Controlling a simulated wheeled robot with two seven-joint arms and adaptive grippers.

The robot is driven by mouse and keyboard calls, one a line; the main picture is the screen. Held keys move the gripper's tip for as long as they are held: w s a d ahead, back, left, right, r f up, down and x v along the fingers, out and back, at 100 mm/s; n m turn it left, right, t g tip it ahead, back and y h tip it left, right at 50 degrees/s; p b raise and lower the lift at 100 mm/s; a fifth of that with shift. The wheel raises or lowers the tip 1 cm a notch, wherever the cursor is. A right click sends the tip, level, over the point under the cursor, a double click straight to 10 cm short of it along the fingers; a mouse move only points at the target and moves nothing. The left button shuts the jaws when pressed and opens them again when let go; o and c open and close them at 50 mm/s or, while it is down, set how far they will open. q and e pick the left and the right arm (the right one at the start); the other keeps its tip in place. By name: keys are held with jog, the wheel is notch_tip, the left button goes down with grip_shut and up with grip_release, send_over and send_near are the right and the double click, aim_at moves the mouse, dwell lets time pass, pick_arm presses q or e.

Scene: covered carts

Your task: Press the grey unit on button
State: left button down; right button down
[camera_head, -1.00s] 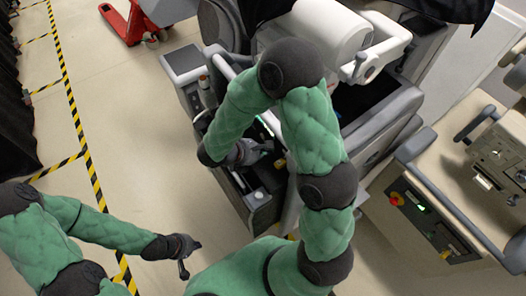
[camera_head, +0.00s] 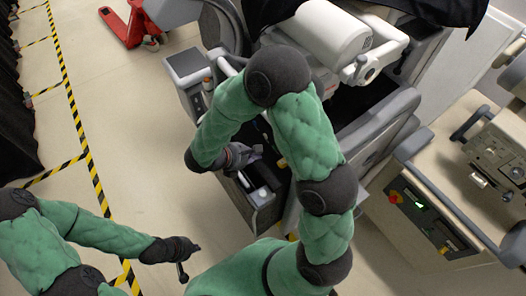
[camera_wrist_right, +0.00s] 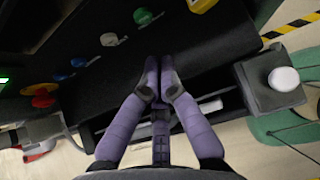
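The grey unit (camera_head: 404,101) stands in the middle of the head view, with a dark control panel on its near left side. In the right wrist view the black panel (camera_wrist_right: 85,100) carries a green button (camera_wrist_right: 142,16), blue buttons (camera_wrist_right: 79,62), a white button (camera_wrist_right: 109,39), a yellow one (camera_wrist_right: 36,89) and a red one (camera_wrist_right: 43,101). I cannot read which is the on button. My right gripper (camera_head: 256,152) is over the panel; in the wrist view its fingertips (camera_wrist_right: 159,72) meet, empty, below the green button and apart from it. My left gripper (camera_head: 186,262) hangs over bare floor.
A white knob on a grey box (camera_wrist_right: 283,79) stands right of my right fingers. A beige unit (camera_head: 440,190) with its own panel is at the right. A red pallet truck (camera_head: 125,25) is at the far left. Floor left of the grey unit is clear.

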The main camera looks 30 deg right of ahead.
jog(key=p+v, duration=0.2)
jog(key=v, duration=0.4)
jog(key=shift+a+r, duration=0.2)
jog(key=shift+r, duration=0.2)
dwell(0.5)
